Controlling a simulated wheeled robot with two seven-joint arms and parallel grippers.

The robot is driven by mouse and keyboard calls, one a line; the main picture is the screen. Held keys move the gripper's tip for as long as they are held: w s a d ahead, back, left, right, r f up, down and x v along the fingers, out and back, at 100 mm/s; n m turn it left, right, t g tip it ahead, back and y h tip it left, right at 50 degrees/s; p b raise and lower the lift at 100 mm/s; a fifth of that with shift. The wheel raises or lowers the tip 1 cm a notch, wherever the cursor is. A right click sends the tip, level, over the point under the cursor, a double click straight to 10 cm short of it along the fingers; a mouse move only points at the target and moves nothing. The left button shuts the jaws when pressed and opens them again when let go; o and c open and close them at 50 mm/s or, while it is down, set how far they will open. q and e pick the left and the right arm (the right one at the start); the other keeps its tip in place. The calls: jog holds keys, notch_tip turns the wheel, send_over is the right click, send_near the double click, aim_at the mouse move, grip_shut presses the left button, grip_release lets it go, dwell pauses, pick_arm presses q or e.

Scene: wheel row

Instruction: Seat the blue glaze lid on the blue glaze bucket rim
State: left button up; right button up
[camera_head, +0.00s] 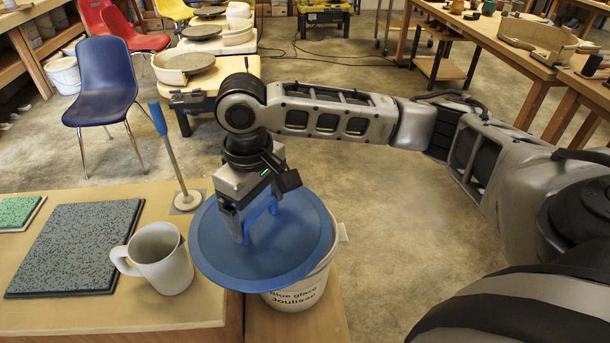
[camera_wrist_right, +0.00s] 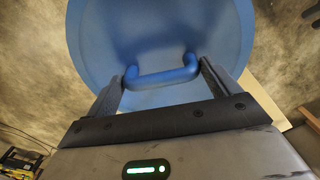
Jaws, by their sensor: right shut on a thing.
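The blue lid (camera_head: 300,250) is a wide disc with a raised handle (camera_wrist_right: 162,76). My right gripper (camera_head: 258,225) is shut on the handle, with a finger at each end of it in the right wrist view. The lid hangs over the white bucket (camera_head: 300,293), which is labelled "Blue glaze". The lid is shifted to the left of the bucket, whose right rim (camera_head: 338,238) shows past the lid's edge. The lid hides most of the rim, so I cannot tell if they touch. My left gripper is not in view.
A white mug (camera_head: 165,262) stands close to the lid's left edge on the table. A blue-handled tool (camera_head: 177,160) stands upright behind it. A speckled board (camera_head: 75,248) lies further left. Open floor (camera_head: 400,270) lies right of the bucket.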

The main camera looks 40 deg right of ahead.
aim_at(263, 194)
jog(key=w+d+f+n, duration=0.1)
jog(key=n, duration=0.3)
jog(key=w+d+f+n+p, duration=0.1)
jog(key=w+n, duration=0.1)
jog(key=n, duration=0.2)
jog(key=w+d+f+n+p, duration=0.1)
jog(key=w+d+n, duration=0.1)
jog(key=n, duration=0.2)
jog(key=shift+f, duration=0.25)
pick_arm(q)
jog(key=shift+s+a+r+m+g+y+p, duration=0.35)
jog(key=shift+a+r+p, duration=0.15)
jog(key=shift+p, duration=0.65)
pick_arm(e)
jog(key=w+d+f+n, duration=0.2)
jog(key=d+f+n, duration=0.3)
jog(key=n, duration=0.8)
jog(key=shift+d+f+n, duration=0.4)
jog(key=shift+d, duration=0.25)
pick_arm(q)
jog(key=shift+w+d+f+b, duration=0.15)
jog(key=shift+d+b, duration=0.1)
jog(key=shift+b, duration=0.55)
pick_arm(e)
notch_tip(263, 194, down, 4)
jog(key=shift+w, duration=0.1)
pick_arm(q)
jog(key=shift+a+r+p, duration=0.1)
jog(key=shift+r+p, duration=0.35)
